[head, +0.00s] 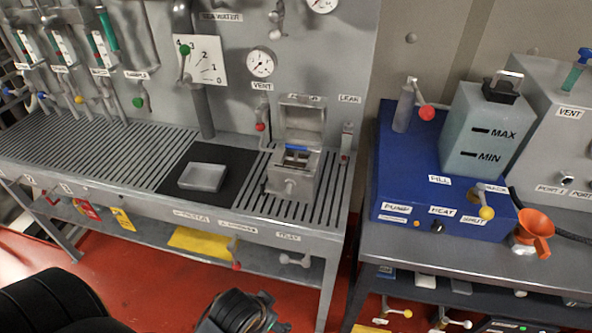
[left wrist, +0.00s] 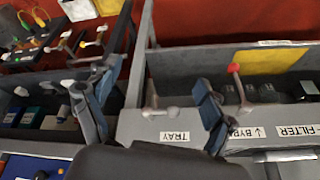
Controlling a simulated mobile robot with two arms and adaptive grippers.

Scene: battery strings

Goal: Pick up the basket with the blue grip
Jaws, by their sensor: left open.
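A grey metal housing (head: 290,176) with its lid (head: 302,120) raised stands on the slatted bench top. A blue bar (head: 297,148) shows inside its opening, which looks like the blue grip; the basket under it is mostly hidden in the housing. My left gripper shows in part at the bottom edge of the head view (head: 240,314), in front of and below the bench edge, well apart from the housing. In the left wrist view my left gripper (left wrist: 156,76) has its fingers spread with nothing held between them. The basket does not show there. My right gripper is not in view.
A shallow grey tray (head: 203,177) lies on a black mat left of the housing. Valve handles, such as a red-tipped one (head: 235,252), stick out below the bench edge. A blue pump unit (head: 436,170) and an orange funnel (head: 535,227) stand on the right-hand bench.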

